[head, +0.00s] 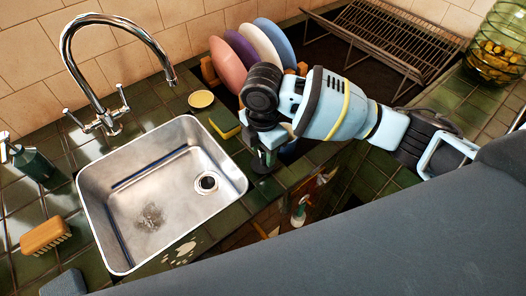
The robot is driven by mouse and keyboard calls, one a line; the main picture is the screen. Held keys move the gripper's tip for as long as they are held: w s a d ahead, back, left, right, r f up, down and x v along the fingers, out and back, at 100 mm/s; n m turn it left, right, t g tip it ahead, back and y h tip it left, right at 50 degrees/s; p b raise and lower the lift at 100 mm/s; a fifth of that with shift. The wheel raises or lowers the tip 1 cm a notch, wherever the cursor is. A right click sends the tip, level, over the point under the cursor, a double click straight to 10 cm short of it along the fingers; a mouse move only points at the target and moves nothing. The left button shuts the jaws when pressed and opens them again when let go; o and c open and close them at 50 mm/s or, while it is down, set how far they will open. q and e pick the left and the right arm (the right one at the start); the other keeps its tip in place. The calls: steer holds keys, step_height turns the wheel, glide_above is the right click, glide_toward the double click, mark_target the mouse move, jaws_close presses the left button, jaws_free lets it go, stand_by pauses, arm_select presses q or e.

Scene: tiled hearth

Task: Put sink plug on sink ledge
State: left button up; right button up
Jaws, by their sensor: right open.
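The metal sink (100,205) is set into green tiles at the left. A pale ring with a dark centre (206,183) lies in its floor at the right; I cannot tell whether this is the drain or a plug in it. My right gripper (265,155) is open, pointing down over the tiled ledge (233,208) just right of the sink. A small dark round thing (266,164) shows at its fingertips, low against the ledge; it may be the sink plug, partly hidden by the gripper.
A tall curved tap (110,20) stands behind the sink. A yellow-green sponge (225,123), a small round yellow dish (201,99) and a rack of plates (228,65) are close to my right gripper. A wooden brush (45,235) lies left of the sink.

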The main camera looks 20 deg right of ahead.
step_height(320, 180, up, 10)
steer(key=shift+f+p, duration=0.15)
steer(key=shift+p, duration=0.3)
arm_select(q)
steer(key=shift+w+a+r, duration=0.1)
steer(key=shift+w+r, duration=0.4)
steer(key=shift+r, duration=0.2)
arm_select(e)
steer(key=shift+r, duration=0.55)
